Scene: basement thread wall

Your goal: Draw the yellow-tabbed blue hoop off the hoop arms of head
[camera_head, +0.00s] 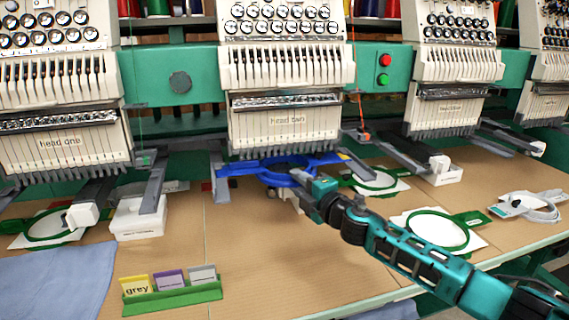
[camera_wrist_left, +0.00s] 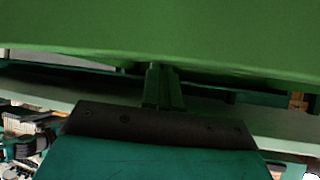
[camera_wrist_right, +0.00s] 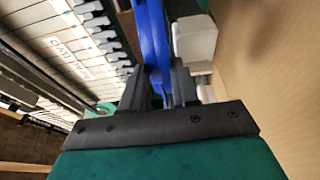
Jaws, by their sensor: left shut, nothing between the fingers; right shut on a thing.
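The blue hoop (camera_head: 240,168) lies level under head two (camera_head: 285,120), its long side bars reaching to the grey hoop arms (camera_head: 219,185) on both sides. A small yellow tab (camera_head: 343,157) shows at its right end. My right gripper (camera_head: 304,183) is shut on the hoop's near edge. In the right wrist view the blue hoop (camera_wrist_right: 152,40) stands between the fingers (camera_wrist_right: 160,88). Whether the hoop is still seated on the arms I cannot tell. My left gripper (camera_wrist_left: 162,88) is shut and empty under a green surface in its wrist view; the head view does not show it.
Green hoops with white cloth lie at left (camera_head: 45,225), at right (camera_head: 437,232) and behind my right arm. A green card holder (camera_head: 173,300) and a blue cloth (camera_head: 50,285) lie at front left. White boxes (camera_head: 137,217) stand under the heads. The front middle table is clear.

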